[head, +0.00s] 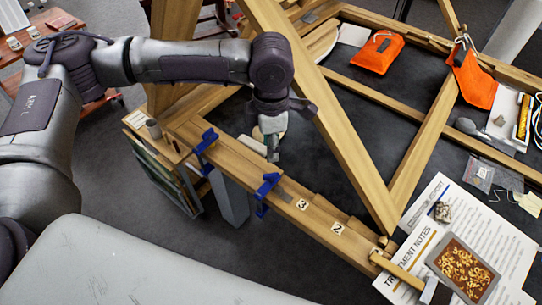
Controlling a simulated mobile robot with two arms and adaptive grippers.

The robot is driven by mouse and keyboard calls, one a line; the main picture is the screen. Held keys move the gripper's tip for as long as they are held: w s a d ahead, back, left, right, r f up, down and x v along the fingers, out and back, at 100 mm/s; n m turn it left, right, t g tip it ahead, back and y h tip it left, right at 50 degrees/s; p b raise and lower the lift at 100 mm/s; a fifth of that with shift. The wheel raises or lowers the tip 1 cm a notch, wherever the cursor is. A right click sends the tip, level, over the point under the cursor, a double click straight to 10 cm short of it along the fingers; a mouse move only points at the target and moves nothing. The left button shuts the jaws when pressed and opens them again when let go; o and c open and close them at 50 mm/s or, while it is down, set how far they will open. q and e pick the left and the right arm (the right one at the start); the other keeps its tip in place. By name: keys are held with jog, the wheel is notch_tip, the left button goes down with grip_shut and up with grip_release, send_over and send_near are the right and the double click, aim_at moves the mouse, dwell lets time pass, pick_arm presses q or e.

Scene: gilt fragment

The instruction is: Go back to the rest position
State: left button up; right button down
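My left arm comes in from the left and reaches over the wooden frame. My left gripper (273,152) points down just behind the front beam (235,160), close to the blue clamps. Its fingers are small and seen partly side-on, so I cannot tell whether they are open or shut, and I see nothing clearly held. My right gripper is not in view. A framed brown panel with gold fragments (466,272) lies on the treatment notes sheet (440,225) at the lower right.
Two blue clamps (265,192) (206,141) sit on the front beam, beside number tags (337,229). A diagonal timber (325,115) rises close to my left gripper's right. Orange pouches (377,53) (474,80) lie farther back.

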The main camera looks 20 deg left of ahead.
pick_arm(q)
jog(key=shift+r, duration=0.65)
